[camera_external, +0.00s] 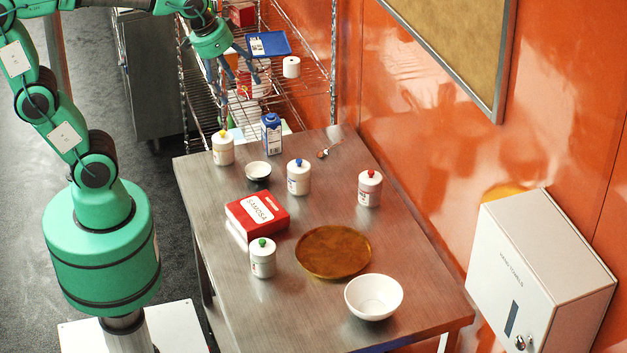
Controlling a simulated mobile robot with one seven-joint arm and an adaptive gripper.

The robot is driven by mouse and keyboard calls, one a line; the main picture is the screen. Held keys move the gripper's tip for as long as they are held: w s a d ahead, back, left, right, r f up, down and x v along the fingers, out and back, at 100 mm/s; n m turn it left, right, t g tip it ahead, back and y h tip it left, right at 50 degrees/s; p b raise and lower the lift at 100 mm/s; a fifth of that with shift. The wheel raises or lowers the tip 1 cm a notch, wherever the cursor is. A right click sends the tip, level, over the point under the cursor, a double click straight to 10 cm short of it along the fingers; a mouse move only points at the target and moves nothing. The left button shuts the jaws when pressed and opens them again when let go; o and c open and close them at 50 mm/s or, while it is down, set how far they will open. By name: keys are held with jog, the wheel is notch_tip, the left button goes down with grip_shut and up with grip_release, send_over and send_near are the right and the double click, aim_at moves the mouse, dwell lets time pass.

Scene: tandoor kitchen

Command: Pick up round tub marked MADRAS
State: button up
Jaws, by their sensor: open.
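Several white round tubs with coloured knobs stand upright on the steel table (210,175): one with a yellow knob (222,152), one with a blue knob (298,181), one with a red knob (369,192) and one with a green knob (263,262). Their labels are too small to read, so I cannot tell which is marked MADRAS. My gripper (234,82) is open and empty. It is raised in the upper part of the view, fingers pointing down, apart from all the tubs; the yellow-knobbed tub appears below it.
A wire rack (309,75) stands behind. An orange wall (420,150) borders the right.

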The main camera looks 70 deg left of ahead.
jog(key=w+d+f+g, duration=0.1)
jog(key=w+f, duration=0.1)
jog(key=w, duration=0.9)
jog(key=n+g+p, duration=0.2)
jog(key=n+g, duration=0.1)
send_over(370, 171)
notch_tip(370, 171, down, 25)
jog(key=shift+s+r, duration=0.1)
jog(key=shift+r, duration=0.05)
jog(key=shift+f, duration=0.2)
jog(key=shift+f, duration=0.1)
jog(key=shift+d+f+b, duration=0.1)
jog(key=shift+f+b, duration=0.45)
jog(key=shift+f, duration=3.65)
